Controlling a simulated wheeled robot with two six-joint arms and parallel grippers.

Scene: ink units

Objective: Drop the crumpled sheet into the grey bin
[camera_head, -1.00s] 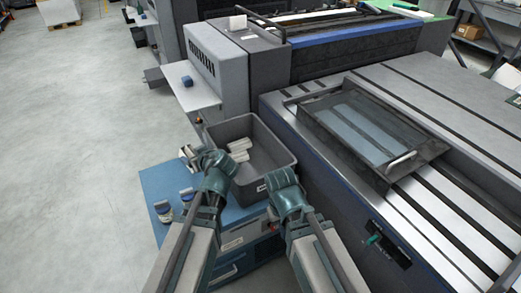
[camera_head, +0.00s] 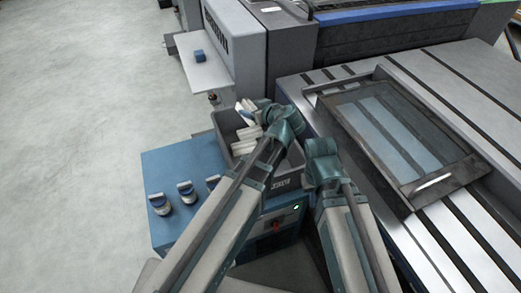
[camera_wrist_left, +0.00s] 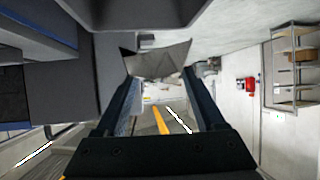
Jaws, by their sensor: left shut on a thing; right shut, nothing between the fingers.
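The grey bin (camera_head: 222,124) stands on the blue cabinet beside the press, with several white pieces (camera_head: 243,147) inside. My left gripper (camera_head: 244,108) is over the bin's back part, partly hidden by my wrist. It is shut on the crumpled sheet, which shows as a grey, creased piece (camera_wrist_left: 158,60) between the fingertips in the left wrist view. In the head view the sheet is hard to tell from the fingers. My right arm hangs to the right of the bin, and its gripper is hidden beneath the wrist.
Several small tins (camera_head: 187,192) stand on the blue cabinet (camera_head: 165,165), left of the bin. The grey press table with a framed tray (camera_head: 440,185) lies to the right. A pale shelf (camera_head: 205,72) holding a small blue block (camera_head: 198,55) juts out behind the bin.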

